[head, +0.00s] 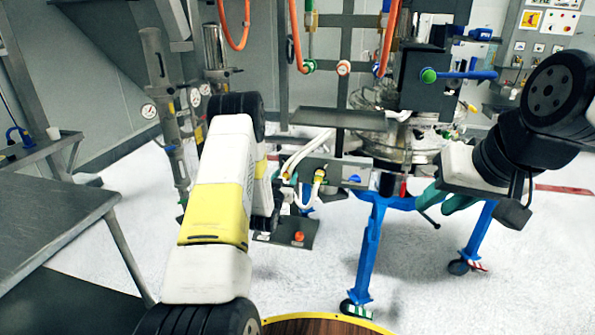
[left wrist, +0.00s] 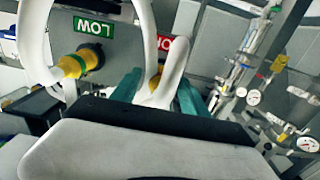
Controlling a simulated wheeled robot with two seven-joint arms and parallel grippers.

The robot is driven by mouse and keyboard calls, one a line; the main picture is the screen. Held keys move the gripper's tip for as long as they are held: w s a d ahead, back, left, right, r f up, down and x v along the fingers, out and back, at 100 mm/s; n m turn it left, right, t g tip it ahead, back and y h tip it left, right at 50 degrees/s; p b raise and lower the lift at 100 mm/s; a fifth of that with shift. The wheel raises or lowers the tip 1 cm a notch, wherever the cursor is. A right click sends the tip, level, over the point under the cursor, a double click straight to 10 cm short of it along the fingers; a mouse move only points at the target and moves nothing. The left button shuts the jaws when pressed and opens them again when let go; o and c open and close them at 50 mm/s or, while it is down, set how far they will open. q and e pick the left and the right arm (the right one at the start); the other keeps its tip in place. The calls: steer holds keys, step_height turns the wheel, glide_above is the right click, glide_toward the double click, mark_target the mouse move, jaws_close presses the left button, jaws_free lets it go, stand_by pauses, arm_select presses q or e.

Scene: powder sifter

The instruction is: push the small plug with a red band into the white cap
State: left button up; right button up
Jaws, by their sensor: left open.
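I cannot pick out a small plug with a red band or a white cap with certainty. In the left wrist view, my left gripper (left wrist: 160,80) is open, its green fingers on either side of a white hose end (left wrist: 173,68). A yellow fitting shows partly behind that hose, below a red label (left wrist: 165,43). Contact cannot be told. Another white hose (left wrist: 35,40) leads to a yellow fitting (left wrist: 74,65) beside a green LOW label (left wrist: 88,27). In the head view, my left forearm hides the left fingers. My right gripper (head: 446,198) hangs at the right; its finger gap is unclear.
A grey panel (head: 338,170) carries the white hoses (head: 301,150) and yellow fittings (head: 319,175). A blue wheeled frame (head: 369,245) stands behind. A metal bench (head: 45,215) is at the left. Gauges and pipes stand nearby. The floor at lower right is clear.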

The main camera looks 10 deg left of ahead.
arm_select(q)
steer(key=shift+w, duration=0.75)
stand_by(0.5)
jaws_close()
steer(key=shift+s, duration=0.15)
steer(key=shift+s, duration=2.85)
